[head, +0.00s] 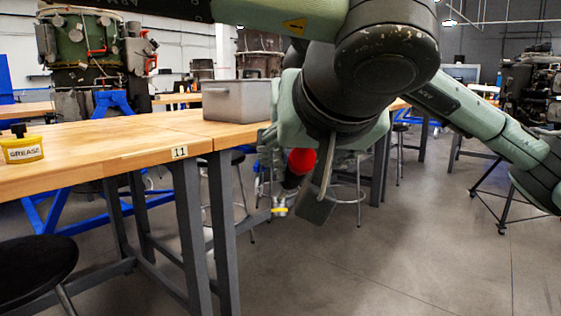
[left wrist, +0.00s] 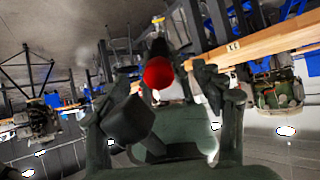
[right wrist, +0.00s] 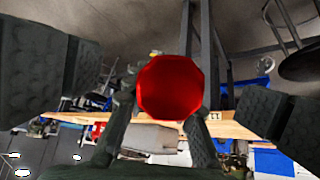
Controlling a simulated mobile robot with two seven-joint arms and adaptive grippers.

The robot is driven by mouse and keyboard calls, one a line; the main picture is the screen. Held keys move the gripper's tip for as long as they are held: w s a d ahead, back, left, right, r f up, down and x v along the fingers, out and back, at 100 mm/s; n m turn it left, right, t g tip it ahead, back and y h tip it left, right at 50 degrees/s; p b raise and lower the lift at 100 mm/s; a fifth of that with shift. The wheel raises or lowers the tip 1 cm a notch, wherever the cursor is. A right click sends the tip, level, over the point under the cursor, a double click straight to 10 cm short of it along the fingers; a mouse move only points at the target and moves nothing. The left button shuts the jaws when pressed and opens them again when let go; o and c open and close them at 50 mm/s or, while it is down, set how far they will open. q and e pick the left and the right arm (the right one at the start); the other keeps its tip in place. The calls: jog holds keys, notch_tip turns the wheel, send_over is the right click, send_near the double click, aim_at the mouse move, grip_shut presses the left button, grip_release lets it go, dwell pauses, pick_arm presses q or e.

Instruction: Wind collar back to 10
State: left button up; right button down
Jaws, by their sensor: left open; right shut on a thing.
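A tool (head: 291,180) with a round red end, a dark body and a yellow-banded metal tip hangs tilted in the air, beyond the bench edge. In the left wrist view the red end (left wrist: 158,73) faces the camera, with the yellow tip beyond it. My left gripper (left wrist: 160,78) is open, its fingers either side of the tool. My right gripper (right wrist: 168,95) is shut on the tool; the red end fills the middle of its view. In the head view the two grippers overlap, and I cannot separate their fingers. No collar marking or number is readable on the tool.
A wooden bench (head: 120,146) labelled 11 runs along the left. It bears a yellow grease tub (head: 22,150) and a grey bin (head: 236,101). A black stool (head: 36,270) stands at front left. Turbine stands are behind.

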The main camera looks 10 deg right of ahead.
pick_arm(q)
jog(key=shift+s+r, duration=0.1)
jog(key=shift+s, duration=0.05)
pick_arm(e)
jog(key=shift+r, duration=0.1)
pick_arm(q)
jog(key=v, duration=0.4)
jog(key=shift+s+a+r, duration=0.1)
jog(key=shift+s+r, duration=0.1)
jog(key=shift+s, duration=0.1)
jog(key=shift+f, duration=0.1)
